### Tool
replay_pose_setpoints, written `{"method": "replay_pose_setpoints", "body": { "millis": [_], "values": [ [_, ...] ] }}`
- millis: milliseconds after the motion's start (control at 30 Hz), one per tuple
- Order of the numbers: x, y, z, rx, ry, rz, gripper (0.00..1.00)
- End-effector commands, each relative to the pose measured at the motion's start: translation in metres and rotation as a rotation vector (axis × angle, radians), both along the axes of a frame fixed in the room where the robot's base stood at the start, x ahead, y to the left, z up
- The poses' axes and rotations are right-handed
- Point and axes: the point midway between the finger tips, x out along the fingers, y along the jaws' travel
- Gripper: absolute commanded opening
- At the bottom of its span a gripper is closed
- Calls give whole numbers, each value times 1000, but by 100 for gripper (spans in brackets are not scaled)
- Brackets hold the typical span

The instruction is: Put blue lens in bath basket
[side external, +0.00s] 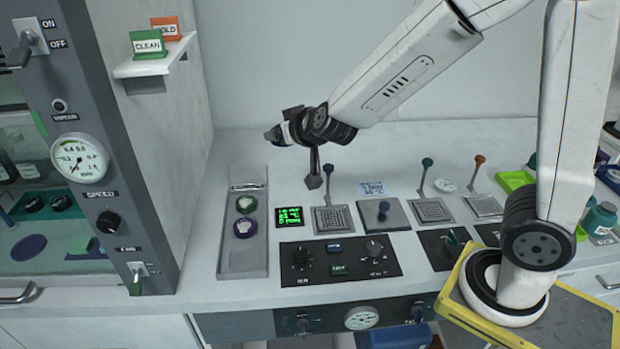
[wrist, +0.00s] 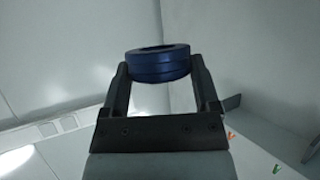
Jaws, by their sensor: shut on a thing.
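The blue lens (wrist: 158,70) is a thick dark blue ring in the wrist view. It sits between the two black fingertips of my gripper (wrist: 160,80), which is shut on it. In the side external view my gripper (side external: 278,134) points left, high above the bench, and the lens is only a small dark shape at its tip. Several square mesh baskets with upright handles are set in the bench below: one with a blue knob (side external: 333,219), one with a teal knob (side external: 432,210), one with an orange knob (side external: 484,205). I cannot tell which is the bath basket.
A grey tray (side external: 243,262) holding a green and a purple ring stands at left. A lit green display (side external: 289,216) is beside it. A flat plate with a blue knob (side external: 383,208) lies between baskets. A black control panel (side external: 341,262) lies in front. A tall cabinet (side external: 98,150) stands left.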

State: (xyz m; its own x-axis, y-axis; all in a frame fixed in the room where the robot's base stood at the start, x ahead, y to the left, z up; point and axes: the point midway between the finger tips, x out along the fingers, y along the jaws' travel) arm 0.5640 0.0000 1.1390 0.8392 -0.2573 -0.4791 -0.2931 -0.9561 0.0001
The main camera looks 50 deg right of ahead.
Motion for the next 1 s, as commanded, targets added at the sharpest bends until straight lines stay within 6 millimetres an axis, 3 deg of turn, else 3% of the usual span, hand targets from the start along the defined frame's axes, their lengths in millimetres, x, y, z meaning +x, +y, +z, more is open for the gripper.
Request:
{"method": "replay_pose_setpoints", "body": {
  "millis": [467, 1000],
  "values": [
    [-1, -9, -22, 0, 3, 54, 18],
    [-13, -6, -66, 0, 3, 224, 18]
  ]
}}
